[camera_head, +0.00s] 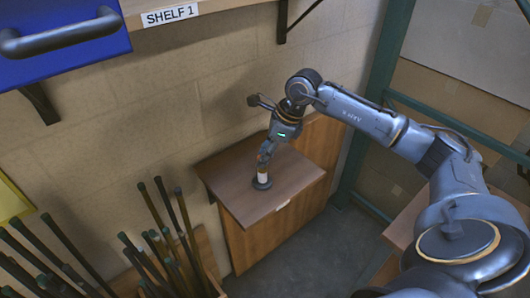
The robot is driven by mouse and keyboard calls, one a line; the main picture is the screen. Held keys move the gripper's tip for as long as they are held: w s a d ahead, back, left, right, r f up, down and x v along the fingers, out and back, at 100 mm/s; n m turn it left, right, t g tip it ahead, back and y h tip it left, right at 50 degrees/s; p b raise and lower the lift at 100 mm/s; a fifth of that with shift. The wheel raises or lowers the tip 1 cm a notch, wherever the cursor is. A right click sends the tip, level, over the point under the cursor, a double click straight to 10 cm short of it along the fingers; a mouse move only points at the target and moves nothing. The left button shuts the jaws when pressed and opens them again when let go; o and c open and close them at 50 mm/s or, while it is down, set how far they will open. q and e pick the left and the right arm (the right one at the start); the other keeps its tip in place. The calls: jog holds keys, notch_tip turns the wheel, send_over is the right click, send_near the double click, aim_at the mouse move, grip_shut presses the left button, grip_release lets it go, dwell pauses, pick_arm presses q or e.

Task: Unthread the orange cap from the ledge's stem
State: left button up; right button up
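A small wooden ledge (240,190) stands against the brick wall. A dark round base (262,184) sits on its top, with a short, pale upright stem (262,176) on it. The orange cap cannot be made out; the top of the stem is hidden at my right gripper's fingers. My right gripper (264,163) points down from above, with its fingertips right at the stem's top. Whether they are shut on anything is too small to tell. My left gripper is not in view.
A crate of upright dark rods (165,235) stands left of the ledge. A shelf (160,14) labelled SHELF 1 and a blue bin (60,45) are above. A green metal post (380,85) rises at right. Floor is bare in front of the ledge.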

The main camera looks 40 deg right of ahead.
grip_shut()
jog(key=n, duration=0.2)
jog(key=n+g+b, duration=0.1)
jog(key=n, duration=0.1)
jog(key=shift+w+y, duration=0.2)
jog(key=shift+y, duration=0.1)
jog(key=n+g+b, duration=0.1)
jog(key=n, duration=0.2)
jog(key=shift+g, duration=0.3)
jog(key=n, duration=0.2)
jog(key=n+g+b, duration=0.1)
jog(key=shift+w+n, duration=0.2)
jog(key=shift+n, duration=0.2)
jog(key=n+g+b, duration=0.1)
jog(key=n, duration=0.2)
jog(key=shift+g, duration=0.3)
